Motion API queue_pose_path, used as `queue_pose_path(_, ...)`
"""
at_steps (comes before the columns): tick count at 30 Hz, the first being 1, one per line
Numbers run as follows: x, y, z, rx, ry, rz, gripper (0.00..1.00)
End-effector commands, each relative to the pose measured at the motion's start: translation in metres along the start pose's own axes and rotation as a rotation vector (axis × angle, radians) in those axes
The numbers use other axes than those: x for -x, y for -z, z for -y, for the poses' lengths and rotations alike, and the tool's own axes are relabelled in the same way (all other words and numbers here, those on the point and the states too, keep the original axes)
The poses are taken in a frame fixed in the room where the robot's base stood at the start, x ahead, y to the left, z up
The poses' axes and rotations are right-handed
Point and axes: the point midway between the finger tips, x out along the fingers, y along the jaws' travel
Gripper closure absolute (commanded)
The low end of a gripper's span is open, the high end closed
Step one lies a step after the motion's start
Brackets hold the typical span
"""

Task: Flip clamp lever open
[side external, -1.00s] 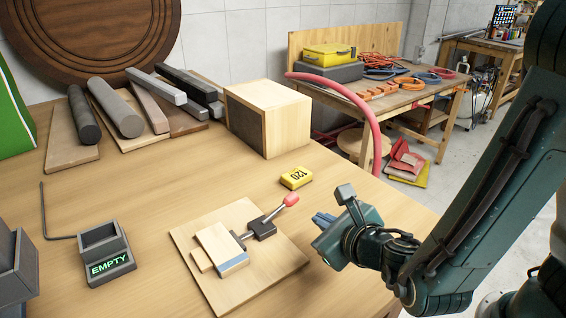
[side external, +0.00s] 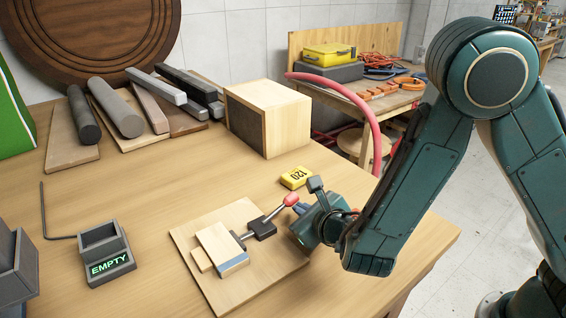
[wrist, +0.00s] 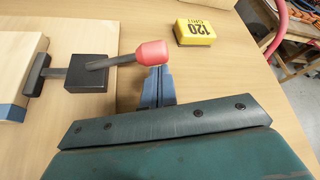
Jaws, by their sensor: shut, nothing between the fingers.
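The toggle clamp (side external: 262,228) sits on a light wooden board (side external: 215,290), its dark pad reaching a pale block (side external: 215,240) with a blue edge. The clamp lever ends in a red grip (side external: 291,199) that slants up to the right. The wrist view shows the red grip (wrist: 152,53), the black clamp body (wrist: 87,72) and the lever rod between them. My gripper (side external: 299,209) is shut and empty. Its blue-grey fingertips (wrist: 157,72) are right by the red grip's near side; whether they touch it I cannot tell.
A yellow 120 grit block (side external: 296,177) lies behind the grip, close to my gripper. A wooden box (side external: 285,118) stands further back. A grey holder labelled EMPTY (side external: 107,262) stands at left. The table between holder and board is clear.

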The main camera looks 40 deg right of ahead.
Motion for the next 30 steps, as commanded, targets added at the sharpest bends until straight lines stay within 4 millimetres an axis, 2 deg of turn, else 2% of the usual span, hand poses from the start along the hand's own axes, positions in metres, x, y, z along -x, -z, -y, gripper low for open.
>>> queue_pose_path(6, -0.0067, 0.0004, 0.0001, 0.001, 0.0, -0.001, 1.0)
queue_pose_path(30, -0.0041, -0.0043, 0.0009, 0.052, 0.028, 0.0, 1.0)
